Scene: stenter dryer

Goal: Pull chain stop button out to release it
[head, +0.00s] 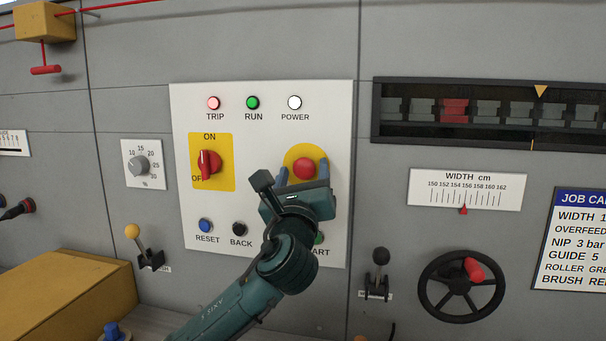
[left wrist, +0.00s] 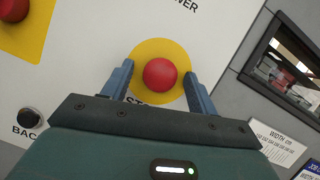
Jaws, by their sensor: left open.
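The chain stop button (head: 304,168) is a red round knob on a yellow disc (head: 289,158) on the white control panel (head: 322,120). It also shows in the left wrist view (left wrist: 160,75), where its label is mostly hidden by my gripper. My left gripper (head: 304,174) is open in front of the button. In the left wrist view its two blue fingers (left wrist: 160,78) stand either side of the red knob, with a gap on each side. I cannot tell how deep the fingertips reach. My right gripper is not in view.
A red rotary switch (head: 208,164) on a yellow plate is left of the button. Blue reset (head: 205,225) and black back (head: 239,229) buttons sit below. The green start button (head: 319,238) is partly hidden by my arm. A black lever (head: 378,272) and handwheel (head: 461,286) stand lower right.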

